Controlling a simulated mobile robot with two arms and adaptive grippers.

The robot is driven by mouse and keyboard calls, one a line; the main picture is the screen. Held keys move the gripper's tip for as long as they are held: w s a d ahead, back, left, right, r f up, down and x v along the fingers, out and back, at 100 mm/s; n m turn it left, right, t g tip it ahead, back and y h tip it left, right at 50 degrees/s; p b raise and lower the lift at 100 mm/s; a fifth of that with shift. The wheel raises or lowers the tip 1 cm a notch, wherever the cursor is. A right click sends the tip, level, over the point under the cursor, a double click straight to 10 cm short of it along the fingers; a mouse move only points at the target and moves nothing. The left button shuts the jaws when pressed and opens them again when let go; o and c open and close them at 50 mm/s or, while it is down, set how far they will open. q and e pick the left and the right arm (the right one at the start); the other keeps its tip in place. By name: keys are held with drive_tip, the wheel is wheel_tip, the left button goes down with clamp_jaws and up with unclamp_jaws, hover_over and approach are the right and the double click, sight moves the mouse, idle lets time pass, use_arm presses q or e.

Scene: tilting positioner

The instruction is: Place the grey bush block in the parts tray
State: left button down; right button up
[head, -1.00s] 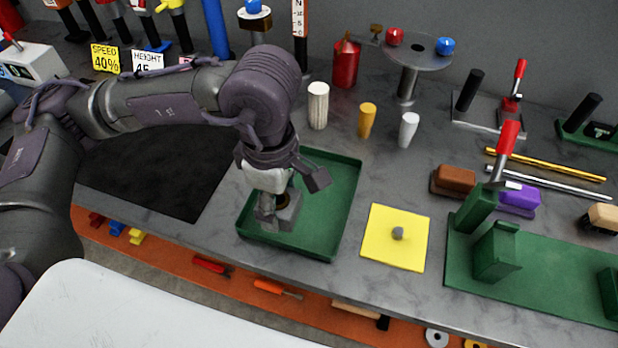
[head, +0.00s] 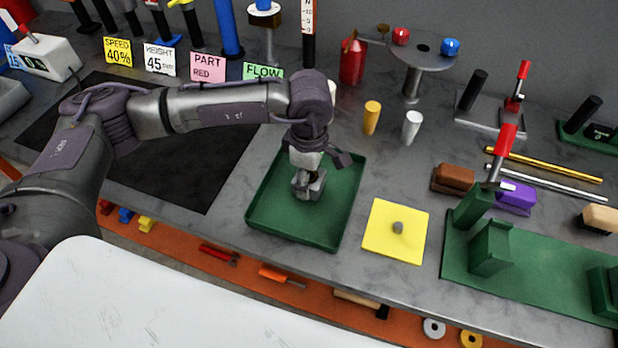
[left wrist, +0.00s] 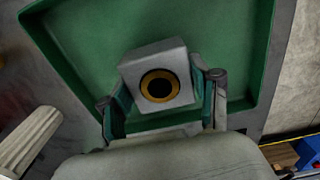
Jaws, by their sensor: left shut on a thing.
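The grey bush block (left wrist: 155,64) is a grey cube with a brass-ringed dark hole, seen in the left wrist view. My left gripper (left wrist: 160,100) is shut on it, one finger at each side. In the head view the left gripper (head: 308,184) holds the block over the middle of the green parts tray (head: 270,228). The tray floor also fills much of the left wrist view (left wrist: 90,30). I cannot tell whether the block touches the tray floor. The gripper hides part of the block in the head view. My right gripper is not in view.
A yellow square plate (head: 385,240) with a small grey knob lies right of the tray. A green fixture (head: 490,250) with a red-handled clamp stands farther right. A brass cylinder (head: 371,117) and a pale one (head: 412,126) stand behind. A black mat (head: 190,165) lies left.

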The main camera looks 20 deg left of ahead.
use_arm(q)
drive_tip(key=shift+f, duration=0.8)
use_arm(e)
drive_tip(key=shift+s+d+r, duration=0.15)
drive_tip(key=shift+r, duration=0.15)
use_arm(q)
drive_tip(key=shift+f, duration=0.15)
drive_tip(key=shift+c, duration=1.2)
unclamp_jaws()
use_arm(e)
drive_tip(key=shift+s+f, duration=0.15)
